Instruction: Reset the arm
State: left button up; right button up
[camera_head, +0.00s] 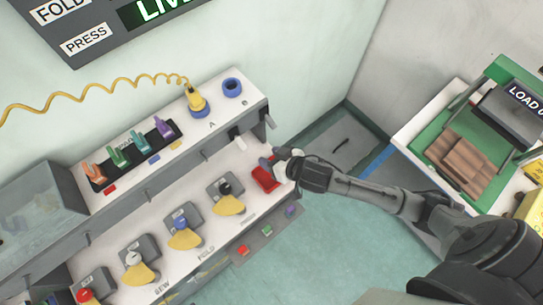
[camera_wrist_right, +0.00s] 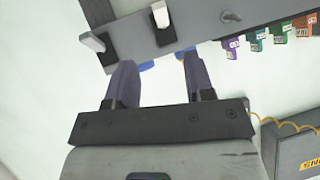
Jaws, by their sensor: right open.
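My right arm reaches in from the right in the head view. Its gripper (camera_head: 270,160) is over the right end of the white workbench (camera_head: 165,235), beside a red piece (camera_head: 264,179). In the right wrist view the two dark fingers of the gripper (camera_wrist_right: 156,62) stand apart, with nothing between them. Whether the gripper touches the red piece cannot be told. My left gripper is in neither view.
A yellow tool (camera_head: 195,99) on a coiled cord stands in a blue ring; another blue ring (camera_head: 232,86) is empty. Several coloured clips (camera_head: 141,145) sit in a black rack. Several yellow-based stations line the bench. A green tray (camera_head: 432,142) holds brown pieces (camera_head: 466,163) at right.

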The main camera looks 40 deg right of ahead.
dwell(0.5)
jog(key=s+d+r+n+g+h+p, duration=0.1)
jog(key=s+d+r+g+h+p, duration=0.1)
jog(key=s+r+g+p, duration=0.3)
jog(key=s+d+r+n+h+p, duration=0.1)
jog(key=s+d+r+n+h, duration=0.1)
jog(key=s, duration=0.5)
jog(key=s+a+m+g+y+p, duration=0.1)
jog(key=s+p, duration=0.3)
jog(key=s, duration=0.5)
jog(key=shift+s+a+f+m+g, duration=0.35)
jog(key=shift+a+m+g, duration=0.15)
jog(key=shift+g, duration=0.3)
jog(key=shift+r, duration=0.1)
